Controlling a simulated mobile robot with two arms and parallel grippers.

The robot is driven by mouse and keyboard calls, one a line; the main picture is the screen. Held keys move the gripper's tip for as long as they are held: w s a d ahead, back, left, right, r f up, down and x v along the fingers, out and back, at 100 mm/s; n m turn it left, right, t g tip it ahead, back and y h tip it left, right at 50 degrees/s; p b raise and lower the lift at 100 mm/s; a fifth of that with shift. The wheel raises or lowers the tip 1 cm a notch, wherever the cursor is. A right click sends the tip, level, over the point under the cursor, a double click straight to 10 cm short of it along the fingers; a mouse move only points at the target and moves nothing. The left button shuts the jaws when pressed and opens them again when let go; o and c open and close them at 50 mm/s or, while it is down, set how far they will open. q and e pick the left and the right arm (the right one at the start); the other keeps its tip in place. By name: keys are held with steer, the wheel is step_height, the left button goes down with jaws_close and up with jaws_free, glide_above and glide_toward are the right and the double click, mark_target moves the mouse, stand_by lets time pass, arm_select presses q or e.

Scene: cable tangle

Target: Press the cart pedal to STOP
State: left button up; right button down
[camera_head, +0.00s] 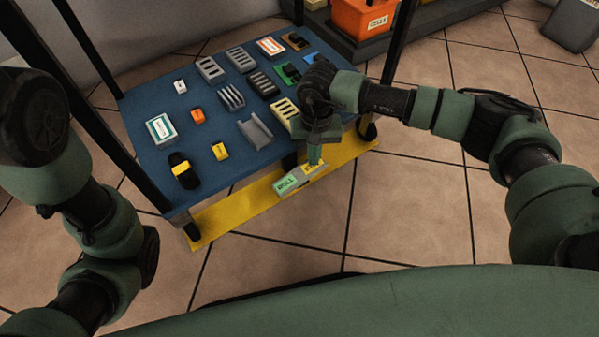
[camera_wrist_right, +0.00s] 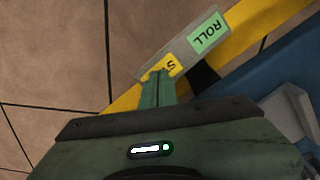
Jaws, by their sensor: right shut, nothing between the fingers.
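The cart (camera_head: 140,105) has a blue shelf with small parts on it and a yellow strip (camera_head: 240,207) along its lower front edge. A grey pedal (camera_head: 299,180) sits at that strip, with a green ROLL label (camera_head: 286,185) on its left half and a yellow label at its right half. My right gripper (camera_head: 314,162) is shut and empty, its fingertips over or at the yellow half. In the right wrist view the shut fingers (camera_wrist_right: 157,78) partly cover the yellow label (camera_wrist_right: 172,66), which shows an S; contact is unclear. The ROLL label (camera_wrist_right: 208,32) is clear of them. My left gripper is not visible.
Dark cart posts (camera_head: 398,42) rise at the shelf's corners. An orange bin (camera_head: 362,18) stands on a dark platform behind the cart. A grey box (camera_head: 572,25) is at the far right. Tiled floor (camera_head: 330,235) in front of the cart is free.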

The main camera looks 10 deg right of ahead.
steer(key=shift+f+b, duration=0.65)
steer(key=shift+f, duration=0.3)
stand_by(0.3)
steer(key=shift+r+p, duration=2.3)
steer(key=shift+r, duration=1.15)
steer(key=shift+r+p, duration=0.15)
steer(key=shift+p, duration=0.15)
